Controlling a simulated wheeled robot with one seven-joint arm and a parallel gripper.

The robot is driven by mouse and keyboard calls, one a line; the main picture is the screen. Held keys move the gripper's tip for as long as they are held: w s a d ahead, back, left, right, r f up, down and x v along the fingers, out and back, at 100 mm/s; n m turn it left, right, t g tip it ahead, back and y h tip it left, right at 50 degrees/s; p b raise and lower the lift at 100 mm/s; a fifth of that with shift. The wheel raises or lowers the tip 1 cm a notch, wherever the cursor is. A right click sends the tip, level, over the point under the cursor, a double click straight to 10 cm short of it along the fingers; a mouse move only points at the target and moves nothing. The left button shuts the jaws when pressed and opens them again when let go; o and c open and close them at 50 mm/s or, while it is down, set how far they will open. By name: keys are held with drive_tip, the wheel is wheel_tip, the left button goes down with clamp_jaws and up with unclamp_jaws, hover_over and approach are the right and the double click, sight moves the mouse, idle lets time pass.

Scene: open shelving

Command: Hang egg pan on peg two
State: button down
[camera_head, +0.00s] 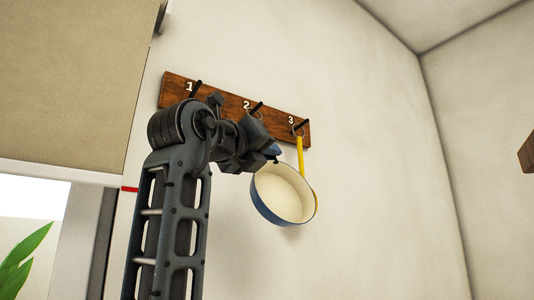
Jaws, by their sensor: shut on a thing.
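The egg pan (284,193) is blue outside and cream inside. It hangs below the wooden peg board (222,103), its bowl facing the camera. My gripper (265,140) is shut on the pan's handle, just under peg two (257,106). A short blue piece of handle (274,149) shows beside the jaws; the rest is mostly hidden by my gripper. A small ring-like shape shows at peg two, but I cannot tell whether the handle's end is around the peg or only in front of it.
Peg one (196,88) is bare. On peg three (301,126) hangs a yellow-handled utensil (301,155), partly behind the pan and close to its right rim. A beige cabinet (70,75) stands at left.

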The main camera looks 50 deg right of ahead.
idle(0.3)
drive_tip(key=c, duration=1)
unclamp_jaws()
drive_tip(key=shift+c, duration=0.2)
drive_tip(key=shift+a, duration=0.1)
